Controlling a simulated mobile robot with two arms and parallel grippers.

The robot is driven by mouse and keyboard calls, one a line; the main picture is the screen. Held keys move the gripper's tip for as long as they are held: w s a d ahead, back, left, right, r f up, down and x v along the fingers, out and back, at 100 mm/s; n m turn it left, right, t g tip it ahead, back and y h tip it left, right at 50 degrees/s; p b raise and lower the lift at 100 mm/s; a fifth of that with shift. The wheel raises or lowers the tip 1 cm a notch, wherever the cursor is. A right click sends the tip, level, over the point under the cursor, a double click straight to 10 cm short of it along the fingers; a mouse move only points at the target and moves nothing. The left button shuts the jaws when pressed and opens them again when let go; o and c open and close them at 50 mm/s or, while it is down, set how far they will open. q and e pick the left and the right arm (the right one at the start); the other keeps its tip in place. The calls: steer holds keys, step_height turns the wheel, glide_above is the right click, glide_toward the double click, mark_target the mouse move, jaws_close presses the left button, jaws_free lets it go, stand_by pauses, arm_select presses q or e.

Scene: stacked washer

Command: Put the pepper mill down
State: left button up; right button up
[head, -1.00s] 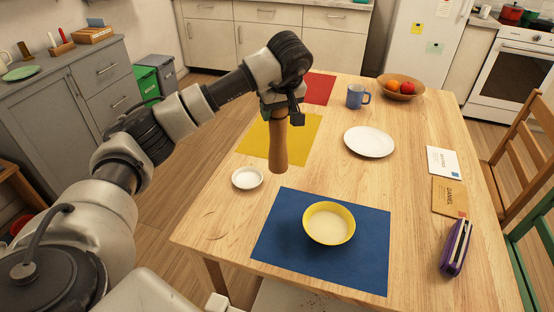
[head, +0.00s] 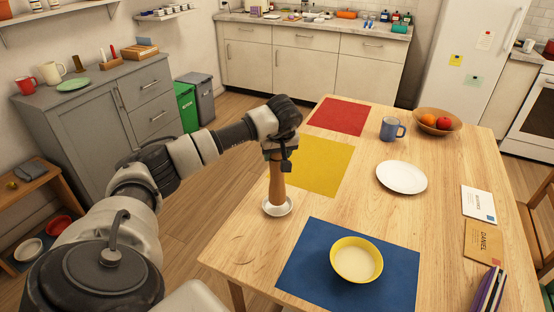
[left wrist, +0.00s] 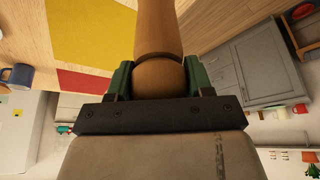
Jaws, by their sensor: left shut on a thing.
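The wooden pepper mill (head: 277,185) is upright in my left gripper (head: 278,157). My left gripper is shut on its upper end. The mill's lower end is over the small white dish (head: 278,213) near the table's left edge; I cannot tell whether it touches the dish. In the left wrist view the mill (left wrist: 157,30) runs up between the two green-edged fingers of the gripper (left wrist: 158,78), and its foot is out of frame. My right gripper is not in view.
On the wooden table (head: 345,214) lie a blue mat (head: 310,285) with a yellow bowl (head: 356,260), a yellow mat (head: 325,165) and a red mat (head: 342,116). A white plate (head: 402,177), a blue mug (head: 392,129) and a fruit bowl (head: 437,122) stand farther right.

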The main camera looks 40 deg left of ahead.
arm_select(q)
steer(key=shift+f, duration=1.6)
steer(key=o, duration=1.4)
steer(key=shift+c, duration=0.2)
steer(key=v, duration=1.2)
steer(key=shift+w+r, duration=0.1)
steer(key=shift+r, duration=0.05)
